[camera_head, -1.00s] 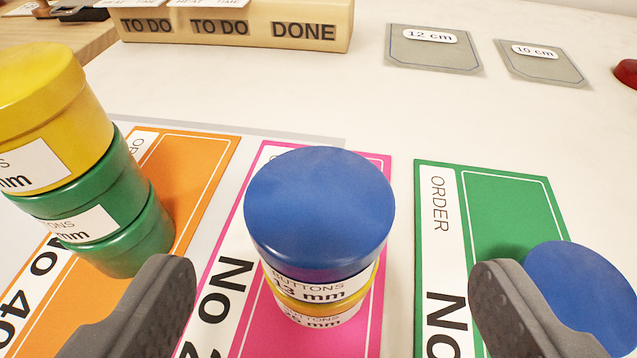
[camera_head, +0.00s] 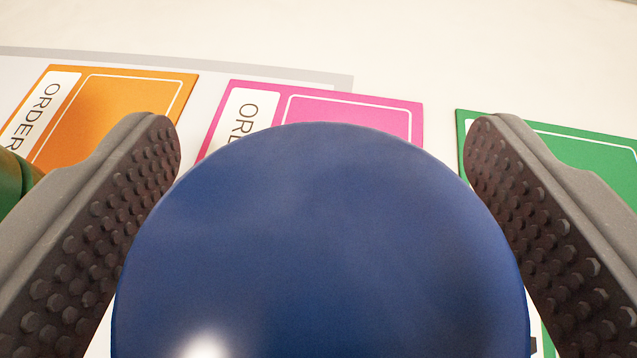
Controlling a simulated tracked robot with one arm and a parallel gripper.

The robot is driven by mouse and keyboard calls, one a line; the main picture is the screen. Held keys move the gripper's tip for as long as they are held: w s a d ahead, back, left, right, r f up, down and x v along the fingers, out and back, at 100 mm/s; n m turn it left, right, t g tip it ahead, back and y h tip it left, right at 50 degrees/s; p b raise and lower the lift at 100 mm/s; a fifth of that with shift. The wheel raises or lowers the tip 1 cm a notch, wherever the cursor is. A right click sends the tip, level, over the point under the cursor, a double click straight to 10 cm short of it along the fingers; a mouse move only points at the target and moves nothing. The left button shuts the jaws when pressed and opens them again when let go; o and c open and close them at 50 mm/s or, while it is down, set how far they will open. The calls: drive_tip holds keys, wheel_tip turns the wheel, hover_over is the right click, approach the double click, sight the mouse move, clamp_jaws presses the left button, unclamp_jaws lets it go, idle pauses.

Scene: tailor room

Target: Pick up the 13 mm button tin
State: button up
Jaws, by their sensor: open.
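The blue 13 mm button tin (camera_head: 320,240) fills the lower middle of the view, seen from above at its lid. Its label is hidden now; the earlier frame shows "13 mm" on it and a yellow tin under it. My gripper (camera_head: 322,135) is open, with one padded finger on each side of the blue tin. The left finger is very near the tin's left edge and the right finger near its right edge; I cannot tell whether either touches. The yellow tin beneath is hidden by the blue lid.
The pink order card (camera_head: 355,115) lies under the tin stack. An orange card (camera_head: 125,105) lies to the left and a green card (camera_head: 590,150) to the right. Part of a green tin (camera_head: 14,188) shows at the left edge, behind the left finger. The table beyond the cards is clear.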

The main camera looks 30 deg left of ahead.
drive_tip(key=c, duration=1.1)
